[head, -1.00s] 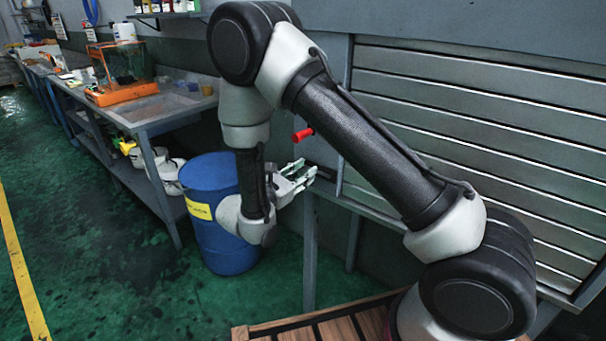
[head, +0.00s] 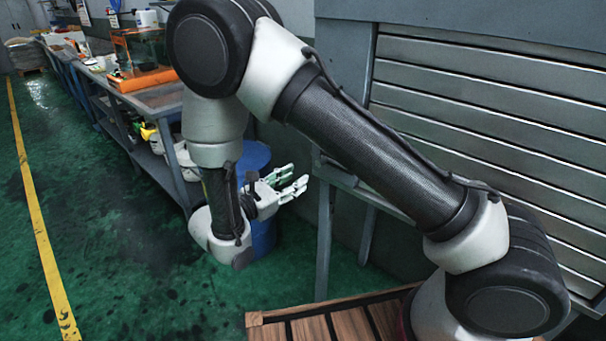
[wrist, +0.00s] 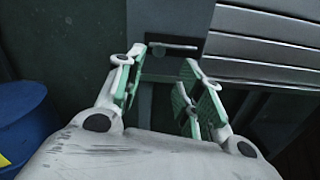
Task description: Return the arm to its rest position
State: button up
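My arm (head: 375,150) is bent, with its forearm hanging down on the left in the head view. My gripper (head: 298,182) points right, in front of the blue barrel and left of the grey frame. Its two pale fingers are apart with nothing between them. The wrist view also shows the gripper (wrist: 165,60) open and empty, with green pads on the fingers. No held object shows in either view.
The blue barrel (head: 263,238) stands behind my gripper, partly hidden by the arm. A grey structure with metal slats (head: 480,85) stands at the right. A long workbench (head: 155,97) runs along the left. Green floor (head: 130,260) with a yellow line (head: 43,240) is clear at front left.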

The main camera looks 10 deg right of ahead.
jog(key=shift+s+a, duration=0.15)
jog(key=shift+a, duration=0.1)
jog(key=shift+f, duration=0.1)
jog(key=s+d+f+m+g, duration=0.2)
jog(key=s+d+f+g, duration=0.1)
jog(key=s+d+g, duration=0.15)
jog(key=s+d+r+m+g+y, duration=0.1)
jog(key=s+d+r+m+y, duration=0.6)
jog(key=s+d+r+m, duration=0.2)
jog(key=s+d+r+m+y, duration=0.7)
jog(key=s+d+r+m, duration=0.2)
jog(key=d+r+m, duration=0.3)
notch_tip(320, 180, up, 3)
jog(key=shift+d+r+g+y, duration=0.15)
jog(key=shift+d+g+y, duration=0.2)
jog(key=shift+d, duration=0.35)
